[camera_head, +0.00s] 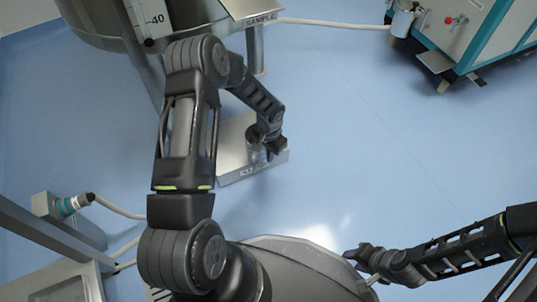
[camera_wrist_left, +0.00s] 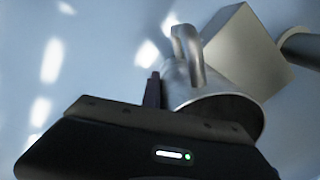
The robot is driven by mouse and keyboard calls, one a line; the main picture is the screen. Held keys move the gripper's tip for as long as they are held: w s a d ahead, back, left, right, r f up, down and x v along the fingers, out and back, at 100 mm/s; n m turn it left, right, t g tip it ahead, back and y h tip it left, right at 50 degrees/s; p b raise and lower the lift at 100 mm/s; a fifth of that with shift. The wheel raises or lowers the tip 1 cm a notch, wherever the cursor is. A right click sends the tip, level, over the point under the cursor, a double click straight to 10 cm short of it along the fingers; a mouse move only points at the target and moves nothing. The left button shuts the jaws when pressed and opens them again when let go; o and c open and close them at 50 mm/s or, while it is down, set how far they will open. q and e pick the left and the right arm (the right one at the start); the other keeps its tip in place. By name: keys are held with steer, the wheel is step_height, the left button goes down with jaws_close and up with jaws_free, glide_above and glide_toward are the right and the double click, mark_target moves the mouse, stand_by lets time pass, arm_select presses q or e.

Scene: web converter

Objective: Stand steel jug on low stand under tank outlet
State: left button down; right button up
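The steel jug (camera_wrist_left: 215,95) shows in the left wrist view with its open mouth towards the camera and its handle (camera_wrist_left: 187,50) at the top. A dark finger of my left gripper (camera_wrist_left: 152,90) is close beside the jug's left side. The other finger is hidden, so its grip is unclear. In the head view my left gripper (camera_head: 270,150) is over the right part of the low metal stand (camera_head: 238,163). The jug cannot be made out there. The tank (camera_head: 100,18) is at the upper left. My right gripper (camera_head: 361,266) is open and empty at the lower right.
A teal and white machine (camera_head: 468,35) is at the upper right. A hose (camera_head: 335,24) runs from the tank side towards it. The blue floor right of the stand is clear.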

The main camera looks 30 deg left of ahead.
stand_by(0.6)
